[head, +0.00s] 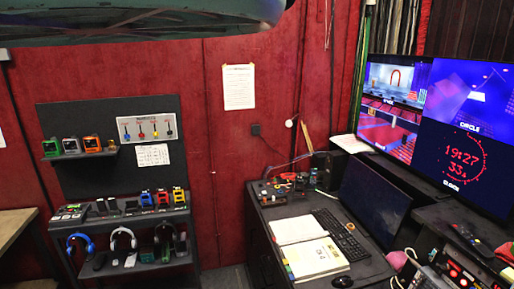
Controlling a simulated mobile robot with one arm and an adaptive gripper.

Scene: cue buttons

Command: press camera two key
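No key that I can read as camera two shows in the head view. A control panel (455,272) with red lit buttons stands at the lower right corner, partly cut off by the frame edge. Its labels are too small to read. A black keyboard (342,235) lies on the desk in front of a dark screen (375,203). My gripper is not in view.
The desk (263,215) holds an open notebook (305,245), a mouse (342,282) and small tools. Large monitors (465,130) stand behind it at right. A shelf unit (125,215) with headphones and small devices stands at left.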

